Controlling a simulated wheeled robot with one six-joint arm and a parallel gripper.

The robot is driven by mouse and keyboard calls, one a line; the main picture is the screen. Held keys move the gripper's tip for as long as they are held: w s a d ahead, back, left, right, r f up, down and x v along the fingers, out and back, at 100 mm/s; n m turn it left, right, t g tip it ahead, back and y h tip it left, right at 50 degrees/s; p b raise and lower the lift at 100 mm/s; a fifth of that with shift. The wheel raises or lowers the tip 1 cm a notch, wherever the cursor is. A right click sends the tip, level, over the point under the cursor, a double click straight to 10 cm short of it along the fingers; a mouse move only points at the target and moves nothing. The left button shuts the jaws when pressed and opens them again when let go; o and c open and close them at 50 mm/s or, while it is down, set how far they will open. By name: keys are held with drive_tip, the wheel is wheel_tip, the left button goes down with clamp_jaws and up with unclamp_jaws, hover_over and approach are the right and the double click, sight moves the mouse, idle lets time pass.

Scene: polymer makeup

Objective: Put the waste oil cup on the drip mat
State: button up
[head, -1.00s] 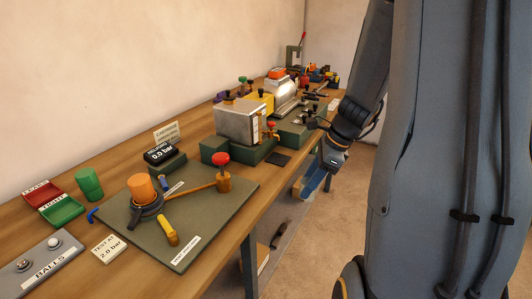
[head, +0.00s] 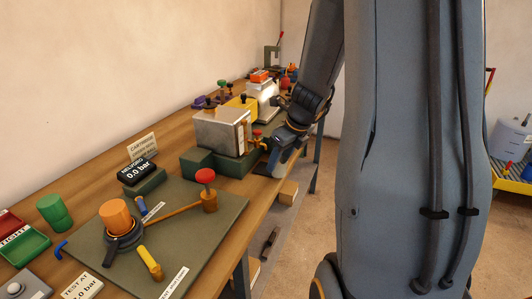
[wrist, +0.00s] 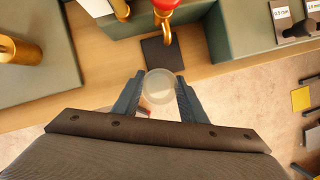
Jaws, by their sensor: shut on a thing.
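My gripper (wrist: 159,82) is shut on a small round translucent cup (wrist: 160,88), the waste oil cup, seen from above between the two fingers in the wrist view. The drip mat (wrist: 162,53), a dark square, lies on the wooden bench just ahead of the cup, under a brass tap with a red handle. In the picture the cup overlaps the bench's front edge; its height above the bench cannot be told.
The brass tap (wrist: 166,32) overhangs the mat. A metal box (head: 220,131) stands behind. A test plate (head: 180,235) with a red-knobbed lever lies nearer on the bench.

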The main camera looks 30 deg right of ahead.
sight(266, 150)
drive_tip(key=w, duration=0.1)
drive_tip(key=w+a, duration=0.1)
drive_tip(key=w, duration=0.1)
drive_tip(key=w+p, duration=0.1)
drive_tip(key=w, duration=0.1)
drive_tip(key=shift+w+a, duration=0.15)
drive_tip(key=shift+a, duration=0.1)
drive_tip(key=shift+w+a+f, duration=0.1)
drive_tip(key=shift+w, duration=0.2)
drive_tip(key=shift+f, duration=0.2)
drive_tip(key=shift+f, duration=0.15)
drive_tip(key=o, duration=1)
